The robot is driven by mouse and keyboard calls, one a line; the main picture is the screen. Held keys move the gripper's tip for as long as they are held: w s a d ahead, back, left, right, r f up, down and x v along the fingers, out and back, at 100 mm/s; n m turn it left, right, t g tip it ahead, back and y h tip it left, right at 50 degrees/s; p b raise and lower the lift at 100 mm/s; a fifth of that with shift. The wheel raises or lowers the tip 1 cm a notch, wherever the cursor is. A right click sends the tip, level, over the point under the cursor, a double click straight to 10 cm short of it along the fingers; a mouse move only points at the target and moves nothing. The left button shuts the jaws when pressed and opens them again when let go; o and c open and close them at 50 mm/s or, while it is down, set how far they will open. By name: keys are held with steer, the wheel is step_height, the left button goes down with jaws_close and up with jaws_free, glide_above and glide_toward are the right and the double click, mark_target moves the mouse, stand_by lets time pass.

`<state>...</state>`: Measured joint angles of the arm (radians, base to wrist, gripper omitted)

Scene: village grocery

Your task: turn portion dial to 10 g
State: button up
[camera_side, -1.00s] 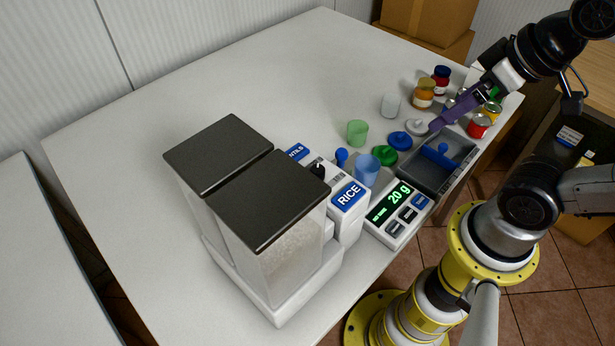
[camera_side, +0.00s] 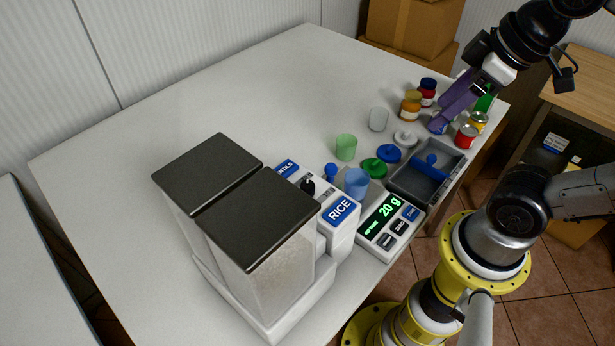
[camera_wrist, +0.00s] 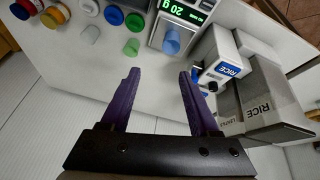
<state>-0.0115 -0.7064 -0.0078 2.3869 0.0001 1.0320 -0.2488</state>
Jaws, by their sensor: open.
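A twin dispenser (camera_side: 215,262) with dark lids stands on the table at the left of the side view. The black knob (camera_side: 307,187), seemingly the portion dial, sits on its front beside the blue RICE label (camera_side: 341,209); its setting is too small to read. In the wrist view the RICE label (camera_wrist: 228,69) is at the right. The scale (camera_side: 392,228) reads 20 g, with a blue cup (camera_side: 356,183) on it. My gripper (camera_side: 447,116) is open and empty, away from the dispenser above the far right of the table. Its purple fingers (camera_wrist: 158,78) are spread in the wrist view.
A grey tray (camera_side: 400,194) with a blue-handled tool lies beside the scale. A green cup (camera_side: 346,147), several lids, jars (camera_side: 410,106) and cans (camera_side: 466,137) stand near my gripper. The table's far left is clear.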

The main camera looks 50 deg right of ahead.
steer(key=w+a+r+n+g, duration=0.2)
steer(key=w+a+r+n, duration=0.1)
steer(key=w+r+n, duration=0.15)
steer(key=n+g, duration=0.3)
steer(key=n, duration=0.4)
glide_above(307, 184)
step_height(307, 184, down, 3)
step_height(307, 184, down, 13)
jaws_close()
